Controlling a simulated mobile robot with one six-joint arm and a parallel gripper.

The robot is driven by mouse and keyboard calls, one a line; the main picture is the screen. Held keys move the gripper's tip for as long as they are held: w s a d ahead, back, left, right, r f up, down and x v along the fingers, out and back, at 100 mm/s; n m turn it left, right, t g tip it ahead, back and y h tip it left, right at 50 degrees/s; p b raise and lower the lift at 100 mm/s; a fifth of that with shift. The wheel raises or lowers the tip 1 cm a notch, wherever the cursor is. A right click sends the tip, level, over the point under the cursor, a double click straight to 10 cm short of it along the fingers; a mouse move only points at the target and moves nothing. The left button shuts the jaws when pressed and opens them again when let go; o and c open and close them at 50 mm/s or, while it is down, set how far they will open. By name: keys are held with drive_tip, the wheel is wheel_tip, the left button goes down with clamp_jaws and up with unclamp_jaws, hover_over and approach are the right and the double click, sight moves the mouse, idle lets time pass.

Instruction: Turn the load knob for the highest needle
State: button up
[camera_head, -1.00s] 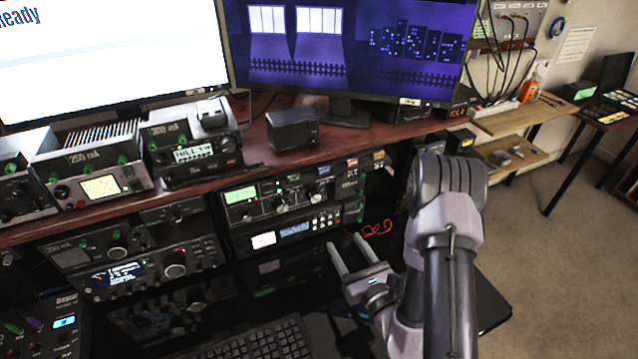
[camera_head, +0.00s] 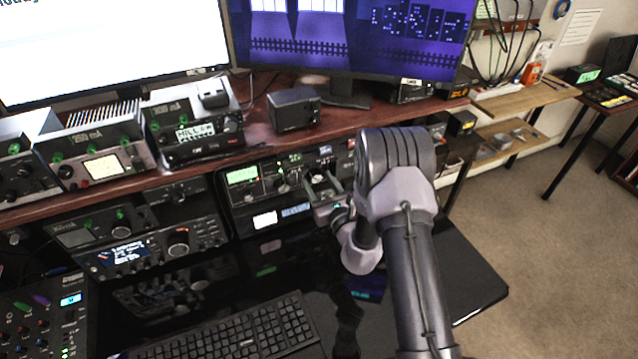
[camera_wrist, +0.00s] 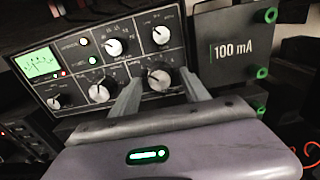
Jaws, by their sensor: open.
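The tuner (camera_head: 262,188) is a dark panel with a lit green needle meter (camera_head: 242,175) on the lower shelf. In the wrist view the meter (camera_wrist: 38,64) is at the left, its needle too small to read surely. Several silver-faced knobs are on the panel. My gripper (camera_wrist: 161,74) is open, its fingers on either side of the lower right knob (camera_wrist: 158,80); I cannot tell whether they touch it. The small labels are not legible enough to say which knob is load. In the head view my gripper (camera_head: 321,180) is at the tuner's right part.
A 100 mA box (camera_wrist: 234,48) with green terminals stands right of the tuner. Another radio (camera_head: 282,213) is directly below it. The wooden shelf (camera_head: 260,140) runs above. A keyboard (camera_head: 250,325) lies on the glossy black desk in front.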

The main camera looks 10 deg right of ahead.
drive_tip(key=shift+c, duration=0.4)
clamp_jaws()
drive_tip(key=shift+m, duration=0.3)
drive_tip(key=shift+r+m+p, duration=0.1)
drive_tip(key=shift+m+p, duration=0.75)
drive_tip(key=shift+m, duration=0.35)
drive_tip(key=shift+m+p, duration=0.55)
drive_tip(key=shift+m, duration=0.95)
drive_tip(key=shift+o, duration=0.4)
unclamp_jaws()
